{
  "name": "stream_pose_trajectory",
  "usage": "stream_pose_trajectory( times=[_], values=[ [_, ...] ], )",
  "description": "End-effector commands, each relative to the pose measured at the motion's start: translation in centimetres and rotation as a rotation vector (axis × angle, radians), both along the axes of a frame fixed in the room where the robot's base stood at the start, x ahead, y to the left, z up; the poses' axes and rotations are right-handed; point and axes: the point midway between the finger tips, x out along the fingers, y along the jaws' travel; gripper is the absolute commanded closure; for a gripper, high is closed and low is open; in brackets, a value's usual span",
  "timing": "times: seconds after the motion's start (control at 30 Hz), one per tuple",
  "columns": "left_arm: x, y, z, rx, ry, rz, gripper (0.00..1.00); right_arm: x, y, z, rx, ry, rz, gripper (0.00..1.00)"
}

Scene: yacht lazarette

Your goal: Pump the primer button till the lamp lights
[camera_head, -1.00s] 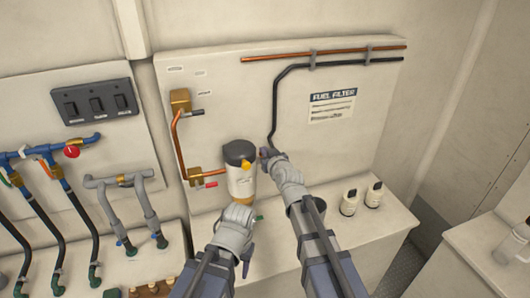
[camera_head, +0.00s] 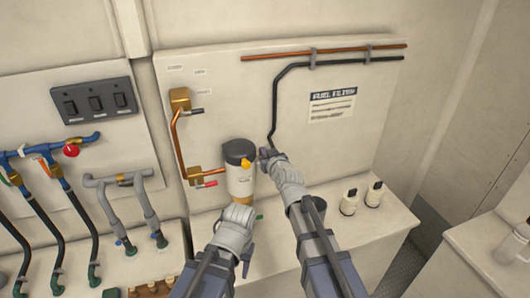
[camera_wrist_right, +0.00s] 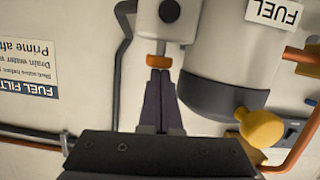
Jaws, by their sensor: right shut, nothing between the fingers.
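The fuel filter (camera_head: 240,178) is a white canister with a dark head and a yellow knob (camera_head: 246,163), mounted against the panel. In the right wrist view, which is upside down, the filter (camera_wrist_right: 222,45) and knob (camera_wrist_right: 262,128) show large. In the head view the right gripper (camera_head: 265,154) is beside the filter head. My left gripper (camera_head: 247,262) is low, partly hidden. I cannot identify the lamp.
A red-handled valve (camera_head: 207,184) and copper pipe stand left of the filter. A black pipe (camera_head: 274,105) runs down behind my right gripper. Two white bottles (camera_head: 350,202) stand on the ledge at right. The panel right of the filter is mostly clear.

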Motion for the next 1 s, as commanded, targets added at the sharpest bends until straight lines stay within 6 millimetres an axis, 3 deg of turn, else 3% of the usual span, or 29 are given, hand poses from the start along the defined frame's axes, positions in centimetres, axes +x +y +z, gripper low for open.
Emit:
stream_pose_trajectory(
  times=[0.17, 0.4, 0.6, 1.0],
  values=[
    [0.0, 0.0, 3.1, -0.001, 0.0, 0.004, 0.49, 0.0, 0.2, 3.1, -0.001, -0.001, -0.001, 1.0],
    [0.0, 0.0, 4.1, -0.001, 0.001, 0.003, 0.49, -5.7, -1.3, 4.2, 0.0, -0.002, -0.003, 1.0],
    [0.0, 0.0, 4.9, -0.001, 0.001, 0.002, 0.49, -8.8, -2.1, 4.9, -0.001, -0.002, -0.002, 1.0],
    [0.0, 0.0, 5.0, -0.001, 0.001, 0.002, 0.49, -9.3, -2.3, 5.0, 0.0, -0.002, -0.002, 1.0]
  ],
)
